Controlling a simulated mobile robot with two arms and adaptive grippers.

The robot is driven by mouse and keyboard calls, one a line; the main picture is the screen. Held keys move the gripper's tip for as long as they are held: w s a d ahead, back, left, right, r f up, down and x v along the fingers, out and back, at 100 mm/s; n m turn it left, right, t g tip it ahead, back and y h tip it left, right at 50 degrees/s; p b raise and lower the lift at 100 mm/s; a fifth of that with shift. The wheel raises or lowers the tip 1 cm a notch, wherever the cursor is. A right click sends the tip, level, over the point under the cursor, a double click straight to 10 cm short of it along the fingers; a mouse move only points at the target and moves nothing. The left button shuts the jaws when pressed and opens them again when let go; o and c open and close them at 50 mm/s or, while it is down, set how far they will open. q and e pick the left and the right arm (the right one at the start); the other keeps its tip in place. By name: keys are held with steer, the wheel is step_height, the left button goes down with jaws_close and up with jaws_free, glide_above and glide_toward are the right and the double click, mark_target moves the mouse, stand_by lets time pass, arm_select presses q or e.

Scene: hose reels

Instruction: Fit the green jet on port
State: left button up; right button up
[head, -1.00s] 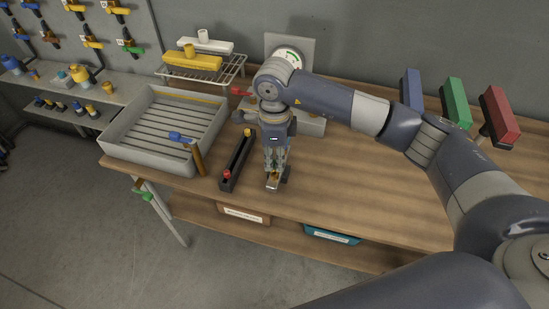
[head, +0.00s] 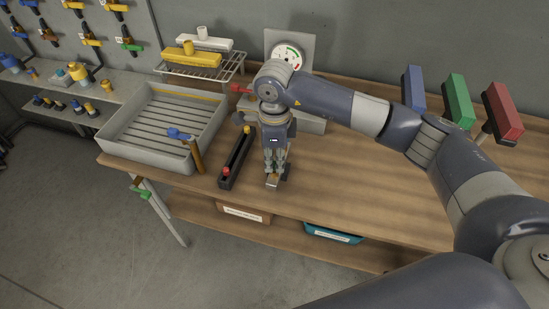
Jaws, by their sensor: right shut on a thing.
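My right gripper (head: 272,172) points down over the front of the wooden bench. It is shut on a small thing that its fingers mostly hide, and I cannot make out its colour. A small metal block (head: 272,184) is right under the fingertips near the bench's front edge, and I cannot tell whether the held thing touches it. To the left a long black rack (head: 236,162) holds a red piece (head: 226,171) at its near end and a yellowish one at its far end. I see no green jet or clear port opening. My left gripper is out of view.
A wire rack (head: 205,72) and a gauge (head: 289,57) are behind. Blue, green and red blocks (head: 457,102) stand at the back right. The bench's right side is clear.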

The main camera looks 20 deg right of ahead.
mark_target(275, 163)
steer(key=shift+f+b, duration=0.35)
steer(key=shift+f, duration=0.15)
steer(key=o, duration=0.8)
steer(key=shift+o, duration=0.2)
steer(key=shift+r, duration=0.1)
step_height(275, 163, up, 12)
